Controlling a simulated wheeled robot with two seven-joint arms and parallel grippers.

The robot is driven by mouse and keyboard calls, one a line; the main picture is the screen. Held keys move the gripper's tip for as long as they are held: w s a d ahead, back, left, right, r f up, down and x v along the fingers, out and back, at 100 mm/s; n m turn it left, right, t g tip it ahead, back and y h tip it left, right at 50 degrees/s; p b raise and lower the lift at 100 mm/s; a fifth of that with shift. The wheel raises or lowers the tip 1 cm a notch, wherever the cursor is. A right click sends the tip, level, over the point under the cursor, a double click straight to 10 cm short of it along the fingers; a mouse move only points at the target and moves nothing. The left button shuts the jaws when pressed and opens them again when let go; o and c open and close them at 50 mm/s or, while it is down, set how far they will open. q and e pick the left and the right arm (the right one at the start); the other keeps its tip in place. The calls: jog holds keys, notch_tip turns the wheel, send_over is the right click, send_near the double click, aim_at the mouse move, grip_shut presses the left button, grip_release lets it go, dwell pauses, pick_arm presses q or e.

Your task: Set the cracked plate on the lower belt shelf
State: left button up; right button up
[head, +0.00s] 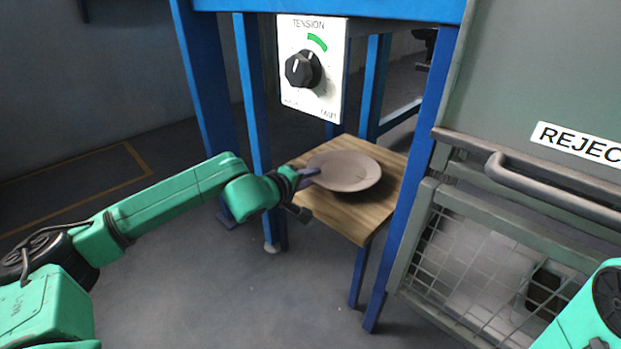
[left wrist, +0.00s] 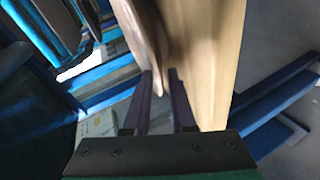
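A pale pinkish-brown plate (head: 345,171) lies level at the wooden shelf (head: 361,217), a dark shadow under its near rim. No crack can be made out. My left gripper (head: 308,178) reaches the plate's left rim from the left, low over the shelf edge. In the left wrist view my left gripper (left wrist: 161,72) has its fingers apart, with the plate's rim (left wrist: 155,55) between them, nearer the left finger. A gap shows towards the other finger, beside the wooden shelf (left wrist: 212,60). My right gripper is out of view.
Blue frame posts (head: 253,100) stand around the shelf. A white tension panel (head: 312,70) with a black knob hangs above it. A grey reject cabinet (head: 545,75) with a handle and mesh bin (head: 465,260) stands right. Floor is clear at front left.

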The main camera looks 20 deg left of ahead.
pick_arm(q)
jog(key=shift+r, duration=0.25)
jog(key=p+v, duration=0.1)
jog(key=v, duration=1.1)
jog(key=shift+p, duration=0.4)
jog(key=shift+f, duration=0.1)
